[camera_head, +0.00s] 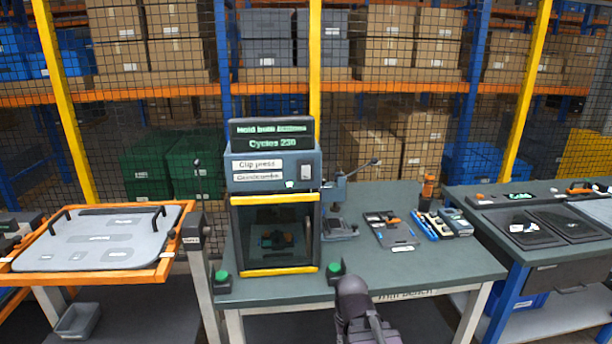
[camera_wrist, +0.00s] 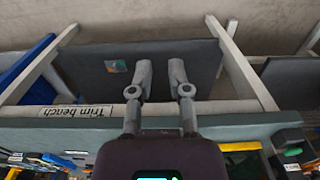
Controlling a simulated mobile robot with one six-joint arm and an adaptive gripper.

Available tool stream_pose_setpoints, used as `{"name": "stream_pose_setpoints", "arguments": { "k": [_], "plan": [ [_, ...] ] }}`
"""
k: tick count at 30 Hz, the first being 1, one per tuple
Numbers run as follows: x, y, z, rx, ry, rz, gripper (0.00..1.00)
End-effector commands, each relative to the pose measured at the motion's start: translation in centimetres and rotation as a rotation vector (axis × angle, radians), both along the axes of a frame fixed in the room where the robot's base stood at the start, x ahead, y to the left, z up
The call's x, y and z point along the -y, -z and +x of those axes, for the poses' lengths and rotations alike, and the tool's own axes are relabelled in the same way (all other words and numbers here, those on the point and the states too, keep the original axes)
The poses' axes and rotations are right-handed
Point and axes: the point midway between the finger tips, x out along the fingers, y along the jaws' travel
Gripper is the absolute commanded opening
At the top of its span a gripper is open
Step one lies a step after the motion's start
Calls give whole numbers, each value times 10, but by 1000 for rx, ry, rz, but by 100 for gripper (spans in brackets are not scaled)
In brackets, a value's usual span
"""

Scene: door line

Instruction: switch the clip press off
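The clip press (camera_head: 273,158) stands on the bench, a blue-grey box on a yellow-edged frame with a dark work space. Its lit display (camera_head: 272,131) seems to read "Hold both buttons" and "Cycles 230". A small pale switch plate (camera_head: 306,172) is at the right of its front panel; its setting is too small to tell. Green buttons stand at the left (camera_head: 221,280) and right (camera_head: 336,269) of its base. My gripper (camera_wrist: 161,68) is open and empty in the wrist view, at the bench's front edge. My arm shows low in the head view, in front of and below the press.
The bench (camera_head: 440,262) carries a small lever tool (camera_head: 340,222) and a tool tray (camera_head: 390,230) right of the press. An orange-framed panel (camera_head: 95,240) stands left, another bench (camera_head: 545,262) right. A mesh fence is behind. Space before the press front looks clear.

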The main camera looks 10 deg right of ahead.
Motion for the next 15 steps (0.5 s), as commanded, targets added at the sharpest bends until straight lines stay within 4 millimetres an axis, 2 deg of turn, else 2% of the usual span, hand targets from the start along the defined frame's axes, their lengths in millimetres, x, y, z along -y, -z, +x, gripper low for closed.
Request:
{"name": "stream_pose_setpoints", "arguments": {
  "k": [8,15],
  "plan": [
    [-7,-5,12,62,-85,24,0],
    [-25,-20,41,226,-286,61,0]
  ]
}}
